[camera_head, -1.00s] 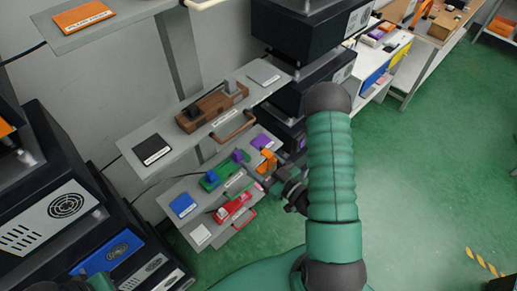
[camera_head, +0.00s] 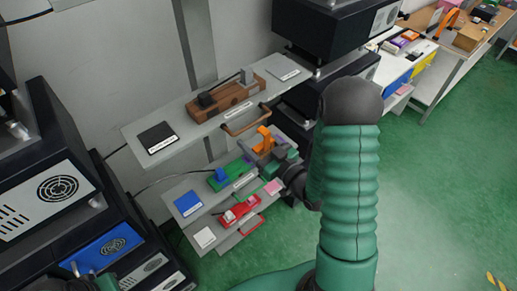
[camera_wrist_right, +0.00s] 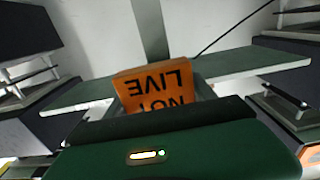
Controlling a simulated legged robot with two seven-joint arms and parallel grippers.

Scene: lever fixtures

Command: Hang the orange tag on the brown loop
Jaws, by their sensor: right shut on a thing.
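The orange tag (camera_head: 264,139) is held in my right gripper (camera_head: 267,152), in front of the right part of the upper shelf. In the right wrist view the tag (camera_wrist_right: 157,88) shows upside-down lettering reading "NOT LIVE", and the gripper body hides its lower part. The brown loop (camera_head: 246,121) sticks out from the front edge of the upper shelf, below a brown lever block. The tag is close to the loop's right end and a little below it; I cannot tell whether they touch. I cannot make out the loop in the wrist view.
The upper shelf (camera_head: 186,138) carries the brown lever block (camera_head: 225,99), a black plate (camera_head: 157,137) and a grey plate (camera_head: 283,67). Green floor is clear at right.

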